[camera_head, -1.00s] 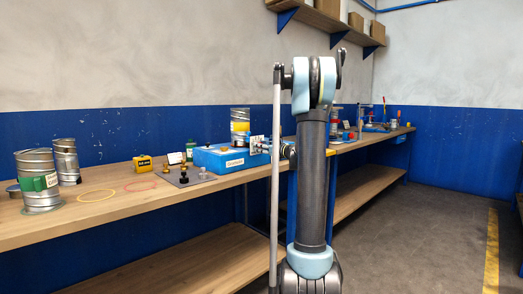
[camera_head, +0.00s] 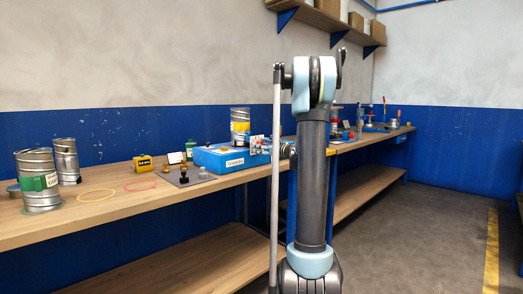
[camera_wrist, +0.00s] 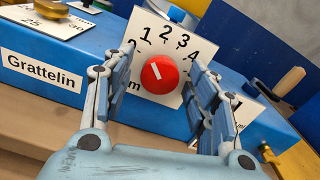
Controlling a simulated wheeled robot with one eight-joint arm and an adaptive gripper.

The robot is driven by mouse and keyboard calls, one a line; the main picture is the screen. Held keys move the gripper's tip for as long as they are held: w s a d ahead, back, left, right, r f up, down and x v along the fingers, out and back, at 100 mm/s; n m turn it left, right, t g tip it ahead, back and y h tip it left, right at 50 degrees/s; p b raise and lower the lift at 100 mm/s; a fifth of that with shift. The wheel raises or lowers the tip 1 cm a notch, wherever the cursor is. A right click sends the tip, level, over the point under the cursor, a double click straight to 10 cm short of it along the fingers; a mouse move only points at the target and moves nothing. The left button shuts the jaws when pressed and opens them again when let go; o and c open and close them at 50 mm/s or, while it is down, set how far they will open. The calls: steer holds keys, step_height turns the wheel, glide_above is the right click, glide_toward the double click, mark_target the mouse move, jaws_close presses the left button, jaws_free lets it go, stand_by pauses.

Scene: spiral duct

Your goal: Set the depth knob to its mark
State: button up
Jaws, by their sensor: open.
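The red depth knob (camera_wrist: 159,75) sits on a white dial plate (camera_wrist: 174,22) with black numbers on the front of the blue machine (camera_wrist: 65,60). Its white pointer line tilts up and left, roughly towards the 1. My gripper (camera_wrist: 162,72) is open, with one finger on each side of the knob. I cannot tell whether either finger touches it. The left finger hides part of the scale at the left, and the right finger hides the lower right of the plate. I cannot make out a separate target mark. In the head view the blue machine (camera_head: 215,160) stands on the bench.
The wooden bench (camera_head: 125,212) runs along the wall. Metal duct pieces (camera_head: 38,180) stand further left. A brass fitting (camera_wrist: 266,151) is at the lower right.

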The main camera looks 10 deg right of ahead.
steer(key=v, duration=1.1)
steer(key=shift+s+d, duration=0.25)
steer(key=shift+s, duration=0.05)
steer(key=shift+a+f, duration=0.1)
steer(key=s+a+f+n+g+h, duration=0.1)
steer(key=s+a+f+n+g, duration=0.25)
steer(key=s, duration=0.35)
steer(key=s+a+f+n+g+h, duration=0.1)
steer(key=s+a+f+n+g, duration=0.15)
steer(key=s+a+n, duration=0.35)
steer(key=s+a+f+n+g+h, duration=0.15)
steer(key=s+a+f+n, duration=0.25)
steer(key=s, duration=0.5)
steer(key=s+d+f+n+g+h, duration=0.2)
steer(key=s+f+n, duration=0.4)
steer(key=s, duration=0.6)
steer(key=s+d+f+n+g+h, duration=0.3)
steer(key=s+d+f+n+h, duration=0.2)
steer(key=s, duration=0.8)
step_height(320, 180, down, 5)
steer(key=shift+s+d+r+n, duration=0.2)
steer(key=shift+s+d+n, duration=0.05)
steer(key=shift+n, duration=0.9)
